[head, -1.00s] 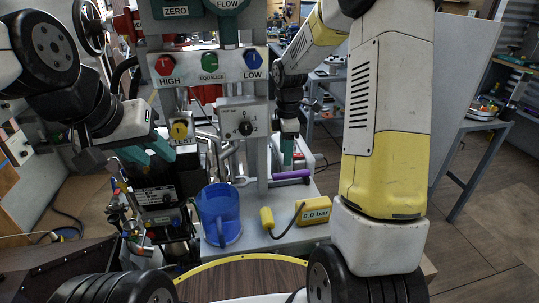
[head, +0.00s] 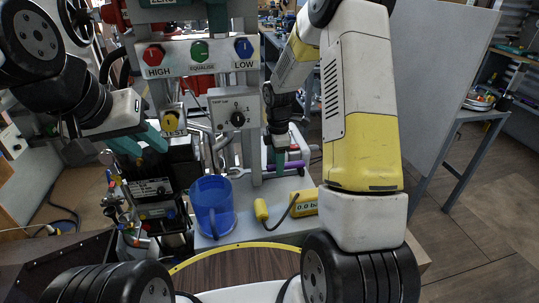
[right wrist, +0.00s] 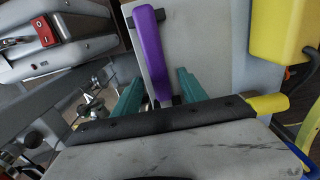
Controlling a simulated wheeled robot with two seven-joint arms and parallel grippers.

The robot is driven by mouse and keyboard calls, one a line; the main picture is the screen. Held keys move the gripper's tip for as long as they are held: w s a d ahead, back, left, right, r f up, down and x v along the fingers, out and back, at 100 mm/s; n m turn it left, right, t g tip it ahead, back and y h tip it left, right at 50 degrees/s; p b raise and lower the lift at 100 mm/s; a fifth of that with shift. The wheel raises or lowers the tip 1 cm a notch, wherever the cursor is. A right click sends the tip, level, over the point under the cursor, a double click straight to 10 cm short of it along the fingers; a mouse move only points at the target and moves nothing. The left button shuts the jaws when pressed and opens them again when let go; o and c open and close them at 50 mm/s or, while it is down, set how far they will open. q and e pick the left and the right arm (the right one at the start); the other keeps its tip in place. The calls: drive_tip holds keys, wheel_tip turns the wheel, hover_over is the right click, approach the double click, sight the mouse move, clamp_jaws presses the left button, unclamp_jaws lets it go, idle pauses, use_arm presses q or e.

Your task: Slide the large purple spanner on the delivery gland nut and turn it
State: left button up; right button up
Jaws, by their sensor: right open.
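The purple spanner (head: 285,169) lies on the grey bench, right of the valve panel's post. In the right wrist view its purple handle (right wrist: 148,50) runs from the top down toward my fingers. My right gripper (head: 279,168) is low at the spanner and covers part of it in the head view. In the right wrist view the open fingers (right wrist: 158,82) stand either side of the handle's near end; contact cannot be told. My left gripper (head: 138,142) is at the left by a black unit, its fingers apart. I cannot make out which part is the delivery gland nut.
A blue mug (head: 213,205) stands at the bench front. A yellow gauge (head: 304,202) reading 0.0 bar and its cable lie right of it. The panel (head: 198,55) carries HIGH, EQUALISE and LOW knobs. Black fittings (head: 155,190) crowd the left.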

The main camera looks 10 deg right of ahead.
clamp_jaws()
drive_tip(key=shift+r, duration=0.15)
wheel_tip(320, 180, up, 10)
idle(0.5)
drive_tip(key=c, duration=0.8)
unclamp_jaws()
drive_tip(key=shift+c, duration=0.2)
clamp_jaws()
